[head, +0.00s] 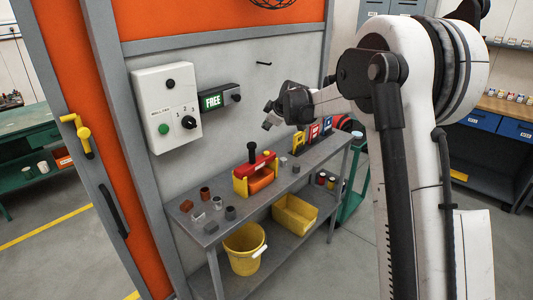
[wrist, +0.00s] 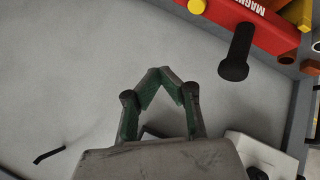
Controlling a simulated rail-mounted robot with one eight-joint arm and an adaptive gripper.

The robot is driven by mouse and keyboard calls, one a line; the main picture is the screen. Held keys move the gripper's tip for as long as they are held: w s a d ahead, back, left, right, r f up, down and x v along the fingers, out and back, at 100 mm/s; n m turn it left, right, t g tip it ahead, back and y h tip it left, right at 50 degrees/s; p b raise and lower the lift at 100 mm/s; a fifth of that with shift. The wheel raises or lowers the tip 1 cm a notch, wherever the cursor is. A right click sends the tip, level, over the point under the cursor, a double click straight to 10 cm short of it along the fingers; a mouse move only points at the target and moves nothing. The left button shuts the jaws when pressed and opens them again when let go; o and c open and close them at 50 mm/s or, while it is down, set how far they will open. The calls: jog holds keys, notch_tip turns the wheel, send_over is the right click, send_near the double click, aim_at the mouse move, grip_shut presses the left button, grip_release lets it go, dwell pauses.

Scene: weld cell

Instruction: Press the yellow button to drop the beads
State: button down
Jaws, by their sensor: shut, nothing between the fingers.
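A red bar marked "MAGN" (wrist: 255,15) fills the top of the wrist view, with a black knobbed handle (wrist: 236,58) standing out from it. A small yellow-orange round part (wrist: 197,5) shows at its left end; I cannot tell whether it is the yellow button. In the head view the red bar (head: 258,163) sits on a yellow stand over an orange tray (head: 261,180) on the bench. My gripper (head: 268,122) is shut and empty, above the bench and apart from the stand. Its closed fingertips (wrist: 157,75) show in the wrist view. I can make out no beads.
The grey bench (head: 238,221) holds several small cups and blocks. A white control box (head: 166,105) and a "FREE" sign (head: 211,101) are on the wall behind.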

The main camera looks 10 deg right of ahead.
jog(key=b, duration=0.4)
send_over(267, 152)
notch_tip(267, 152, down, 8)
jog(key=shift+s+a+r, duration=0.1)
jog(key=shift+s+r, duration=0.05)
jog(key=shift+r, duration=0.05)
jog(key=shift+f+b, duration=0.3)
jog(key=shift+f, duration=0.35)
dwell(0.9)
jog(key=shift+f+b, duration=0.4)
